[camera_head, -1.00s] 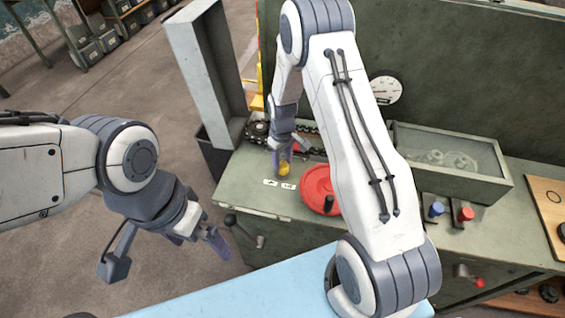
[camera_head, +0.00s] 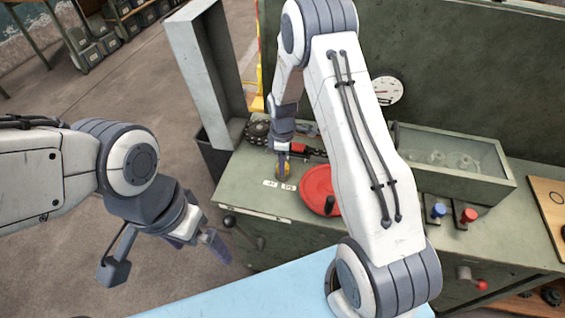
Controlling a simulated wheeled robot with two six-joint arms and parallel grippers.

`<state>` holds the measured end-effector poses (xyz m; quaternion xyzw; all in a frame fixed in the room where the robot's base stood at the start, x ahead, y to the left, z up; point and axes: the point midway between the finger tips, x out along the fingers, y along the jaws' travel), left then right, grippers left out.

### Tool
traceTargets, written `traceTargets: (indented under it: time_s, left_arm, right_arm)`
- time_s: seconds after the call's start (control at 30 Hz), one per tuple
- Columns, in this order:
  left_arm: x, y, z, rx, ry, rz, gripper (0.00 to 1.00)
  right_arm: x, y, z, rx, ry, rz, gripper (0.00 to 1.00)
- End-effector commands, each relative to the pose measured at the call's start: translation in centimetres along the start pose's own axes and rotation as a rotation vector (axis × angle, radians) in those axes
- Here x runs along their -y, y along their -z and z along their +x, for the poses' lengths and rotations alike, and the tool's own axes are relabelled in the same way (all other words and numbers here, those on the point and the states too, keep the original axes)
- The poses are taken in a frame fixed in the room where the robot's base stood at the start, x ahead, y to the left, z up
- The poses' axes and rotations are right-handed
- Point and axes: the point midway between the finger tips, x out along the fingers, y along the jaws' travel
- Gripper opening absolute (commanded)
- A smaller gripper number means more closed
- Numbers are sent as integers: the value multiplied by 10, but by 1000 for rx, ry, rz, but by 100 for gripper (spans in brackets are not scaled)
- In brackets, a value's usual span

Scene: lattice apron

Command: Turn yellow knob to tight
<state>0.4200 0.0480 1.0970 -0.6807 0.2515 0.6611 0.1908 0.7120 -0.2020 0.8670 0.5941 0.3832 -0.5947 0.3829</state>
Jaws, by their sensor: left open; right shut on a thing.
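The yellow knob (camera_head: 282,172) sits on the green bench top, near its left end. Two small white labels, one of them a tag (camera_head: 289,187), lie just in front of it. My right gripper (camera_head: 282,165) points down from above and is shut on the yellow knob, hiding much of it. The label text is too small to read. My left gripper (camera_head: 217,248) is open and empty, low at the left, off the bench's front left corner and apart from the knob.
A red disc with a dark handle (camera_head: 317,188) lies right of the knob. A black lever (camera_head: 230,221) sticks out at the bench front. A clear-lidded box (camera_head: 450,160), a blue knob (camera_head: 438,210) and a red knob (camera_head: 468,215) are further right. A tall grey panel (camera_head: 203,70) stands behind left.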

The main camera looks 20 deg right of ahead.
Motion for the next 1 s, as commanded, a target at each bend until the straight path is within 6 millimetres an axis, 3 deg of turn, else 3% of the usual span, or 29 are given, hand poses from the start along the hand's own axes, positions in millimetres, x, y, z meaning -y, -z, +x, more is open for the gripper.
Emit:
traceTargets:
  time_s: [0.6, 0.63, 0.7, 1.0]
  left_arm:
    - [0, 0, 0, 0, 0, 0, 100]
    - [0, 0, 0, 0, 0, 0, 100]
    - [0, 0, 0, 0, 0, 0, 100]
    - [0, 0, 0, 0, 0, 0, 100]
  right_arm:
    - [-1, -2, -1, 1, -2, -46, 0]
    - [-1, -2, -1, 1, -2, -46, 55]
    - [-1, -1, -1, 1, -2, -45, 82]
    - [-1, -1, -1, 0, -1, -44, 82]
